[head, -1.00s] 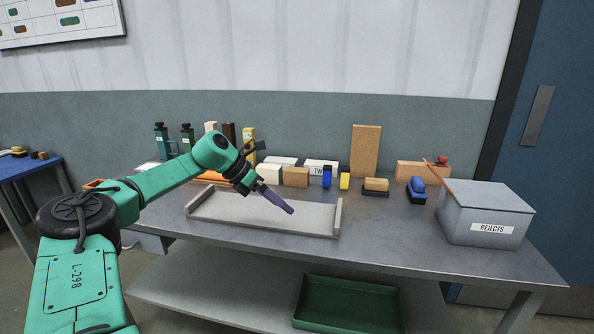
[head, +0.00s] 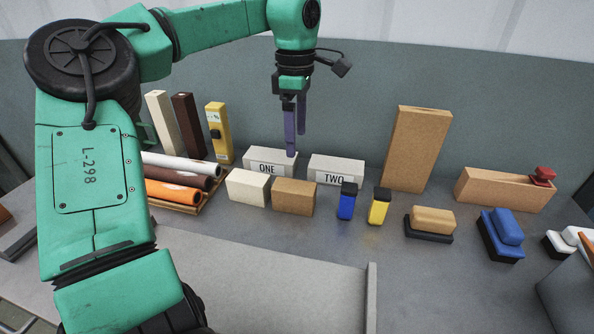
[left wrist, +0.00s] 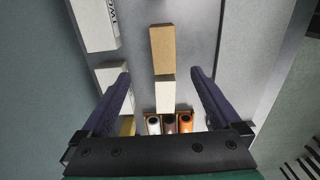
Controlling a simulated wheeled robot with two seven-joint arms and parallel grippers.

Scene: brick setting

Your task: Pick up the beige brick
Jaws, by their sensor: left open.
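The beige brick (head: 247,188), pale cream in colour, lies on the table left of a tan-brown brick (head: 293,197), close beside it. In the left wrist view the beige brick (left wrist: 165,95) shows between my finger lines, with the tan brick (left wrist: 162,48) beyond it. My left gripper (head: 296,145) is open and empty, fingers pointing down, in the air above the bricks. My right gripper is not in view.
White blocks ONE (head: 270,161) and TWO (head: 336,169) stand behind the bricks. Coloured rolls (head: 178,180) lie to the left. A blue bottle (head: 347,201) and a yellow one (head: 380,206) stand to the right. A shallow grey tray (head: 260,290) lies in front.

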